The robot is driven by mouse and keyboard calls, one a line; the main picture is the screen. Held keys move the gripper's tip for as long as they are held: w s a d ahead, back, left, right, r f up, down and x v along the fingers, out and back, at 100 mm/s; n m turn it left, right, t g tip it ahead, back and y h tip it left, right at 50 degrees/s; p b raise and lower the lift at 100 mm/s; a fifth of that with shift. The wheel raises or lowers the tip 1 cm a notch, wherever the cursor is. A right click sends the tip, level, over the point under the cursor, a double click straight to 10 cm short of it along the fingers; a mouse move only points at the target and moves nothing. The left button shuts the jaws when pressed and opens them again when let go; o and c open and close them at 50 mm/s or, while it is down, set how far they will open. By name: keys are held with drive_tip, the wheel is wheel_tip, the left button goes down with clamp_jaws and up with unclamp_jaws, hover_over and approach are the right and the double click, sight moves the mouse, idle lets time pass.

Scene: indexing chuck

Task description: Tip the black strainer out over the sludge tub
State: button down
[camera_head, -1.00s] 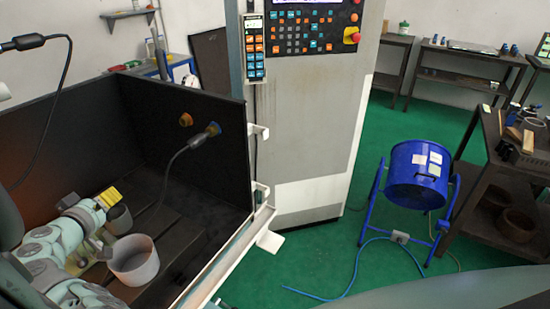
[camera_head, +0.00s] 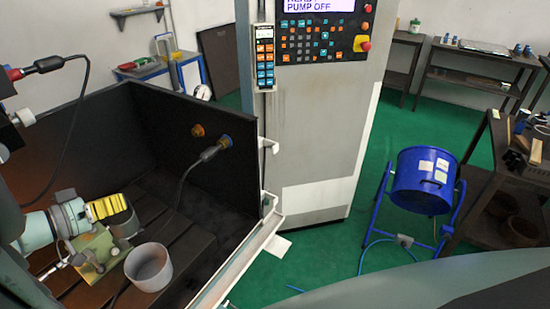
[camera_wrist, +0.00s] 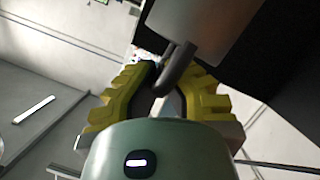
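The black strainer (camera_head: 124,219) is a dark cup in the machine's bed at the left of the head view. My gripper (camera_head: 106,207), with ribbed yellow fingers, is against its left side. In the wrist view the strainer (camera_wrist: 205,28) is a grey-looking cup at the top. Its dark hooked handle (camera_wrist: 176,74) runs down between the fingertips of my gripper (camera_wrist: 172,78), which look closed on it. A pale grey round tub (camera_head: 148,270), seemingly the sludge tub, stands just in front and to the right of the strainer. The strainer's contents are not visible.
A yellow-green block (camera_head: 100,250) lies under my gripper, left of the tub. Dark walls (camera_head: 190,145) enclose the bed, and a cable plugs into the right one. A control cabinet (camera_head: 315,140), a blue drum (camera_head: 425,180) and a dark bench stand to the right.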

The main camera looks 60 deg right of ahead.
drive_tip(key=s+f+m+t+b, duration=0.5)
drive_tip(key=m+b, duration=0.5)
drive_tip(key=b, duration=0.5)
drive_tip(key=shift+s+f+t, duration=0.3)
drive_tip(key=shift+s+f, duration=0.55)
drive_tip(key=shift+f, duration=0.05)
drive_tip(key=shift+d+f+m+b, duration=0.15)
drive_tip(key=shift+m+b, duration=0.15)
drive_tip(key=shift+b, duration=0.7)
wheel_tip(320, 180, down, 3)
drive_tip(key=m+t+h+b, duration=0.1)
drive_tip(key=m+b, duration=0.1)
drive_tip(key=b, duration=0.9)
drive_tip(key=shift+m+b, duration=0.4)
drive_tip(key=shift+s+f+m+b, duration=0.1)
drive_tip(key=shift+f+m+b, duration=0.15)
drive_tip(key=shift+b, duration=0.95)
wheel_tip(320, 180, down, 3)
drive_tip(key=m+b, duration=0.1)
drive_tip(key=b, duration=0.1)
drive_tip(key=m+t+h+b, duration=0.1)
drive_tip(key=m+b, duration=0.1)
drive_tip(key=b, duration=0.1)
drive_tip(key=shift+r+m, duration=0.2)
drive_tip(key=shift+m, duration=0.05)
